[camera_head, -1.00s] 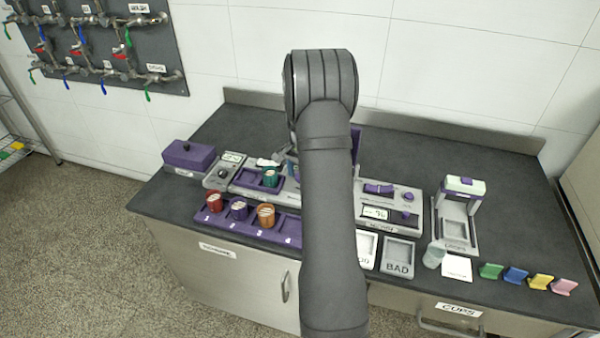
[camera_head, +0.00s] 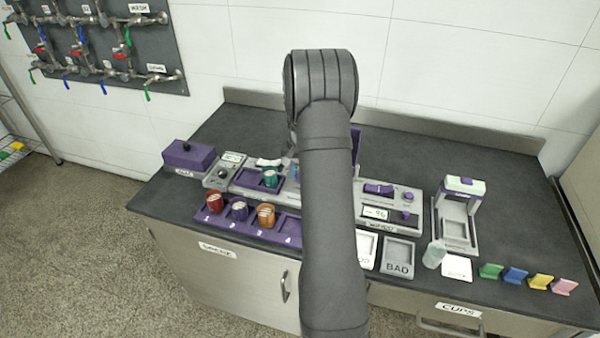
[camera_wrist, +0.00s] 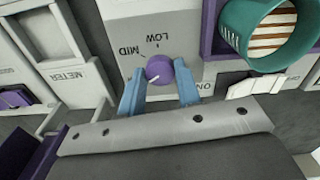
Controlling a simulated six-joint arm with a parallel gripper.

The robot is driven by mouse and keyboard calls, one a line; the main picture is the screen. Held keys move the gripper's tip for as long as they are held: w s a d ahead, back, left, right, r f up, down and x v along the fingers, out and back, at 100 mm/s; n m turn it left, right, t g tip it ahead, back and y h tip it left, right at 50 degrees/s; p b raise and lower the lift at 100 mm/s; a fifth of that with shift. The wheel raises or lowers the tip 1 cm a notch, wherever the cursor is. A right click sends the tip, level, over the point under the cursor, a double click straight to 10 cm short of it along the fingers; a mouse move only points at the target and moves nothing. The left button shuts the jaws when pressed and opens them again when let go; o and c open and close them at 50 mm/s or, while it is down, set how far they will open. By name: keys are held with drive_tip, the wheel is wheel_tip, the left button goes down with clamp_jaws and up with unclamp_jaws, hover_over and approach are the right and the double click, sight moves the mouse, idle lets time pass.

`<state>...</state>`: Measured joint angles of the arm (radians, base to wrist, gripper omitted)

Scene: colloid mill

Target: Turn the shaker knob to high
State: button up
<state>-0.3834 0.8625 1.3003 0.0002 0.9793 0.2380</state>
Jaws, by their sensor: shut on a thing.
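The purple shaker knob (camera_wrist: 159,69) sits on a light grey panel in the wrist view, with the LOW and MID labels beyond it. A white pointer line shows on the knob's near side, directed down and slightly left, away from LOW. No HIGH label is readable; my left finger covers part of the panel there. My gripper (camera_wrist: 160,78) has its blue fingers on both sides of the knob and is shut on it. In the head view my arm hides the knob and the gripper.
A teal cup (camera_wrist: 262,35) stands in a purple tray close right of the knob; it also shows in the head view (camera_head: 270,178). A white switch (camera_wrist: 255,87) lies right of my fingers. The METER device (camera_wrist: 72,80) is at the left.

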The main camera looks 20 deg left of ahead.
drive_tip(key=o, duration=1)
drive_tip(key=shift+c, duration=0.2)
wheel_tip(320, 180, up, 17)
drive_tip(key=shift+r, duration=0.2)
wheel_tip(320, 180, down, 17)
drive_tip(key=shift+f, duration=0.2)
idle(0.4)
drive_tip(key=shift+r, duration=0.1)
